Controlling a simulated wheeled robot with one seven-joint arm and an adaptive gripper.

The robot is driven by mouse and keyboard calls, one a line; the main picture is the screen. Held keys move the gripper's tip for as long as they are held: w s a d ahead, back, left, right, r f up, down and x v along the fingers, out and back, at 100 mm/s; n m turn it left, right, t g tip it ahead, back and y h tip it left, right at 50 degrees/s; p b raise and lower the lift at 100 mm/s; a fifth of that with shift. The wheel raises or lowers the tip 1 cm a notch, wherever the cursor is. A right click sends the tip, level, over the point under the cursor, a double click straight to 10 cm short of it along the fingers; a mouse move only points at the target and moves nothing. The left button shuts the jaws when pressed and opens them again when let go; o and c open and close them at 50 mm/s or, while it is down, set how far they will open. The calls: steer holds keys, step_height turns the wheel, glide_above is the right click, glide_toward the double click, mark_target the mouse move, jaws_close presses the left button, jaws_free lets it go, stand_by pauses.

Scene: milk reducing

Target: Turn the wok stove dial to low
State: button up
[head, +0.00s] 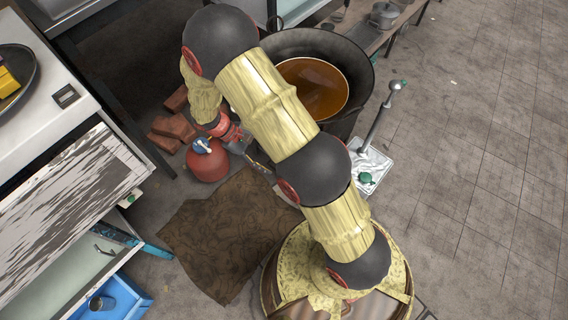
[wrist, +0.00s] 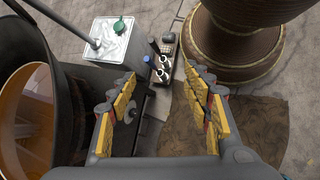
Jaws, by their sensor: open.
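A large dark wok-like pot (head: 362,72) holds brown liquid (head: 312,88); its rim and liquid (wrist: 28,115) also show at the left of the wrist view. A small dark grey knob-like part (wrist: 136,106), possibly the stove dial, shows beside the left finger, partly hidden by it. In the head view my arm hides this area.
A pale metal box with a green knob (wrist: 122,25) and a pole stands beside the pot. A red gas canister (head: 207,160) and bricks (head: 172,126) sit left of my arm. A brown mat (head: 222,232) lies on the floor. Open tiled floor is at right.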

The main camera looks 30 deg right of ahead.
steer(key=d+f+n+t+h+b, duration=0.1)
steer(key=d+f+n+t+h, duration=0.15)
steer(key=f, duration=0.95)
steer(key=w+d+f+n+t+h, duration=0.1)
steer(key=d+f+n+h, duration=0.2)
steer(key=f, duration=1)
steer(key=d+f+n+t+h+b, duration=0.1)
steer(key=d+f+n+t+h, duration=0.15)
steer(key=f, duration=0.95)
steer(key=w+f+n+t+h, duration=0.1)
steer(key=w+f+t+h, duration=0.1)
steer(key=w+t, duration=0.65)
steer(key=w+d+g+b, duration=0.1)
steer(key=w+d, duration=0.3)
steer(key=d, duration=0.1)
steer(key=shift+w+d+r+b, duration=0.15)
steer(key=shift+d+r+b, duration=0.05)
steer(key=shift+b, duration=0.15)
steer(key=shift+g, duration=0.25)
steer(key=shift+c, duration=0.5)
steer(key=c, duration=1.1)
